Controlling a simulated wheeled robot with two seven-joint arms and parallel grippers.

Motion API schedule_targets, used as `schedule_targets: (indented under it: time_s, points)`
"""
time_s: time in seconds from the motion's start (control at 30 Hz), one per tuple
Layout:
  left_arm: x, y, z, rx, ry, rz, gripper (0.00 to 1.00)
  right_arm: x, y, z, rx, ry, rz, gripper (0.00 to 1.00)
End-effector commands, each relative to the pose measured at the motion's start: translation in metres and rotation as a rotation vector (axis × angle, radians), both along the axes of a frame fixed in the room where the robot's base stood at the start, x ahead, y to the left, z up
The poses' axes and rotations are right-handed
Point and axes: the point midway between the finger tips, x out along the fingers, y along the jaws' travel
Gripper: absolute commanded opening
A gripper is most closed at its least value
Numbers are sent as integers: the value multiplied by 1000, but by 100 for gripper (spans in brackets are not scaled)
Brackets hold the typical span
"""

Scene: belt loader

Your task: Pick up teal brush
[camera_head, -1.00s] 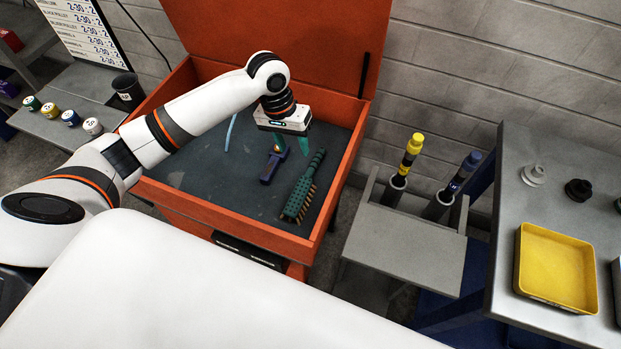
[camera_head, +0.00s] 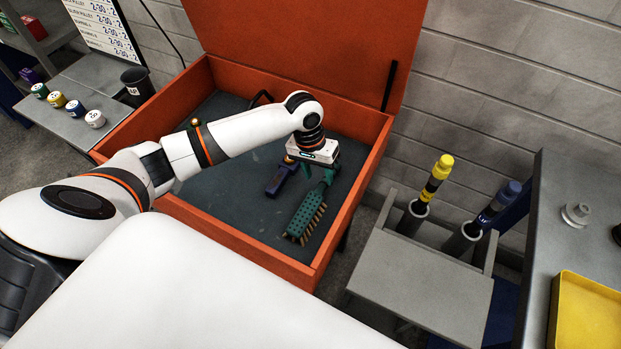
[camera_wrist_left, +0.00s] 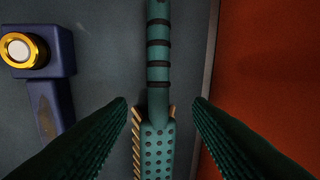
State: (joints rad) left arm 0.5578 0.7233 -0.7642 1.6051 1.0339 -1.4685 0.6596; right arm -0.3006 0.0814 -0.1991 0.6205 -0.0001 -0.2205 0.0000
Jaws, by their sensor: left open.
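The teal brush (camera_head: 306,214) lies on the dark floor of the orange box, its bristles facing right and its handle pointing away toward the back. In the left wrist view the brush (camera_wrist_left: 158,148) runs up the middle, with a ringed handle and a dotted head with tan bristles at its sides. My left gripper (camera_head: 317,172) is over the handle end in the head view. In the wrist view its two teal fingers (camera_wrist_left: 160,112) are apart, one on each side of the brush, with no contact visible. My right gripper is not in view.
A blue tool with a brass end (camera_head: 281,178) lies just left of the brush. The orange box wall (camera_head: 350,195) is close on the right. A grey stand (camera_head: 420,275) holds yellow and blue-topped tools. A yellow tray (camera_head: 585,315) sits at far right.

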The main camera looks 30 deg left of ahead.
Motion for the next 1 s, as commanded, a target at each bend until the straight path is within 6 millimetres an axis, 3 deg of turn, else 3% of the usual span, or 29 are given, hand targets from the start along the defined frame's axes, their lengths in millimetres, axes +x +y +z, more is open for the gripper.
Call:
schedule_targets:
  time_s: [0.17,0.5,0.77,1.0]
  points:
    - [-1,-3,-12,-1,2,-1,46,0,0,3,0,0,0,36]
    - [-6,-10,-55,0,0,-1,46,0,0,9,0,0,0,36]
    - [-6,-10,-58,0,-2,-1,46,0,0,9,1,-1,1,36]
    - [-6,-10,-58,0,-1,-1,9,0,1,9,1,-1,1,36]
